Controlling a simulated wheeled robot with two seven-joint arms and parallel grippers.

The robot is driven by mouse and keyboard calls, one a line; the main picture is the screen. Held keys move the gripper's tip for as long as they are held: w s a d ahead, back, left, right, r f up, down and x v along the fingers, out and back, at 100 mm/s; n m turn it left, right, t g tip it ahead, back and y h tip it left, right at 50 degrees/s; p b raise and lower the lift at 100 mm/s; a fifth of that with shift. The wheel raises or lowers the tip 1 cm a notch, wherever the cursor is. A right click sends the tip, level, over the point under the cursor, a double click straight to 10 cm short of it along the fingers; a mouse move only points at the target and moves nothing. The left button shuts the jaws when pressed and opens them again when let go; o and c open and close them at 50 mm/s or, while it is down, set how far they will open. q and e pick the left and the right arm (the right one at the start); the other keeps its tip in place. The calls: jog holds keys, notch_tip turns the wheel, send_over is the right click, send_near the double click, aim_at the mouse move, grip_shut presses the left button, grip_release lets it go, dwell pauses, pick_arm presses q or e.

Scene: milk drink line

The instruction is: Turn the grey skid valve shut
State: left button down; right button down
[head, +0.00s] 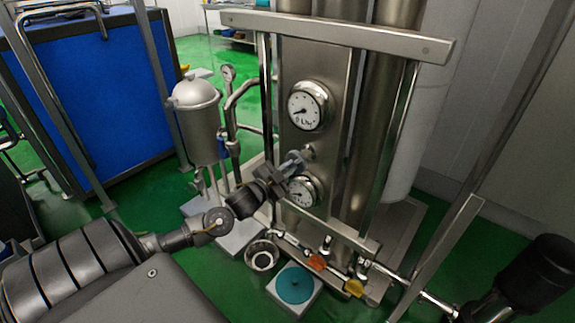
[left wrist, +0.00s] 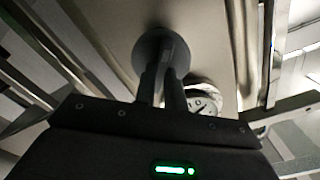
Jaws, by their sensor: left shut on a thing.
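The grey skid valve (head: 298,157) sticks out from the steel panel, between the upper and lower dial gauges. My left gripper (head: 287,165) reaches it from the lower left and is shut on its handle. In the left wrist view, the two fingers of my left gripper (left wrist: 161,88) meet the valve, whose round dark base (left wrist: 158,40) shows against the panel. The fingers hide part of the handle, so its exact angle is hard to read. My right gripper is not in view.
The upper gauge (head: 309,105) and lower gauge (head: 304,191) flank the valve closely. A steel crossbar (head: 340,34) and upright tubes frame the panel. A steel vessel (head: 196,113) stands left. Orange (head: 316,262) and yellow (head: 354,287) handles sit on pipes below.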

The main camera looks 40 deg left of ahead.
pick_arm(q)
jog(key=shift+r+m, duration=0.1)
jog(key=shift+m, duration=0.8)
jog(key=m+p, duration=0.1)
jog(key=m, duration=0.2)
jog(key=shift+d+m, duration=0.1)
jog(key=shift+m, duration=0.3)
jog(key=m, duration=0.2)
jog(key=m+p, duration=0.1)
jog(key=m, duration=0.1)
jog(key=shift+f, duration=0.35)
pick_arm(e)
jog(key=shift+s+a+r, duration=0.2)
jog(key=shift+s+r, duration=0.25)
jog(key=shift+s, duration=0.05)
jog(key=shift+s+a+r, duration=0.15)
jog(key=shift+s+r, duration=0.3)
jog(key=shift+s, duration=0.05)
pick_arm(q)
jog(key=shift+m, duration=0.4)
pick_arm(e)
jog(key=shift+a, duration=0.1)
pick_arm(q)
jog(key=c, duration=1.5)
grip_release()
jog(key=shift+o, duration=0.2)
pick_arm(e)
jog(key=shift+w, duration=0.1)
